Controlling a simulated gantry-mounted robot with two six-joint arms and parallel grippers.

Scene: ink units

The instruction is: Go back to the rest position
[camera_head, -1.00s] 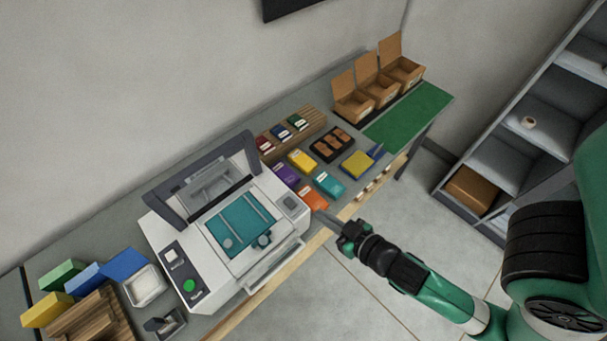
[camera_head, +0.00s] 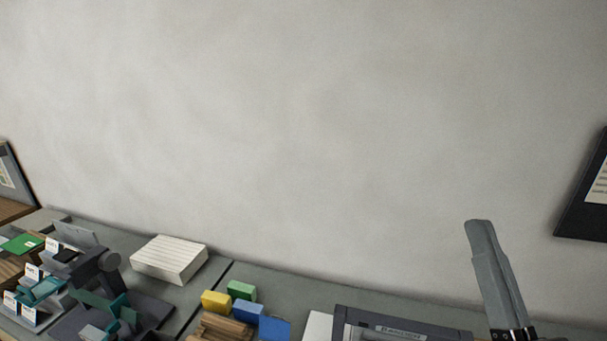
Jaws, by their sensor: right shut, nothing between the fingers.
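My right gripper (camera_head: 481,226) shows at the lower right of the head view. It points up, with its long grey fingers together and nothing between them. It stands in front of the wall, to the right of the grey and white machine (camera_head: 392,330), of which only the top shows at the bottom edge. The rest of my right arm is below the picture. My left gripper is not in view.
A grey bench (camera_head: 290,291) runs along the bottom. It carries coloured blocks (camera_head: 246,309), a pale ridged stack (camera_head: 169,259) and a dark and teal device (camera_head: 104,276). A dark framed board (camera_head: 578,222) hangs at the right. The wall area above the bench is clear.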

